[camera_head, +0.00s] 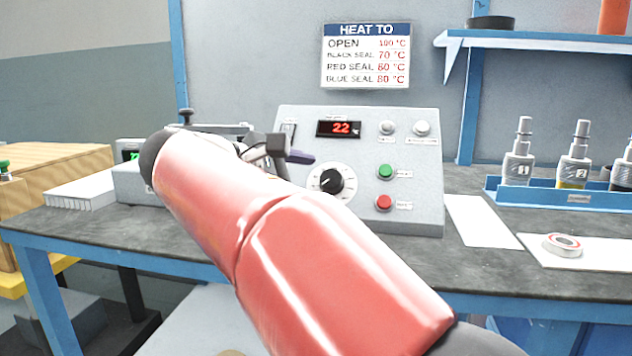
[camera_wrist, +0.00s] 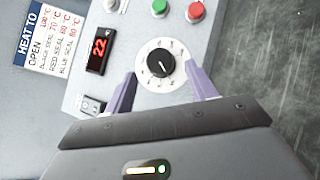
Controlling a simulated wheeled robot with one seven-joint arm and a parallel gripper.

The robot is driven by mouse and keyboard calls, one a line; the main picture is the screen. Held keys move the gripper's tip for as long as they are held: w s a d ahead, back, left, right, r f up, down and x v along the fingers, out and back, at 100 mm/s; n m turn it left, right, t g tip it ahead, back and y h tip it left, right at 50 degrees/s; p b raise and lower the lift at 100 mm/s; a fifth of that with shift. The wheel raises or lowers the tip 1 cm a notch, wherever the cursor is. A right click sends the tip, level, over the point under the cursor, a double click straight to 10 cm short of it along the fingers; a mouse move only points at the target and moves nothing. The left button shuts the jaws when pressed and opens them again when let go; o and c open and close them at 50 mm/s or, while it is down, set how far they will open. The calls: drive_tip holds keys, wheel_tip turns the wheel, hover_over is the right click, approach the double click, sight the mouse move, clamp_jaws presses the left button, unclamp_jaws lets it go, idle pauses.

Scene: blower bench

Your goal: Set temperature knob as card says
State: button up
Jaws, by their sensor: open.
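The temperature knob (camera_head: 332,181) is a black round knob on a white dial, low on the grey sloping control panel (camera_head: 300,125). In the wrist view the knob (camera_wrist: 160,63) lies between my two purple fingers, with a clear gap on each side. My gripper (camera_head: 300,157) is open, apart from the knob. The red display (camera_head: 341,129) reads 22. A ring with a red band (camera_head: 563,244) lies at the right.
Green (camera_head: 386,171) and red (camera_head: 384,202) buttons sit right of the dial. A blue tray (camera_head: 560,198) with numbered bottles stands at the right. A white sheet (camera_head: 482,222) lies beside the panel. A small grey device (camera_head: 133,181) stands at the left. My arm covers the bench's front middle.

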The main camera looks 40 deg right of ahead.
sight(331, 181)
drive_tip(key=shift+x, duration=1.35)
drive_tip(key=c, duration=1)
drive_tip(key=shift+r+m+p, duration=0.15)
drive_tip(key=shift+m+p, duration=0.15)
drive_tip(key=shift+p, duration=0.1)
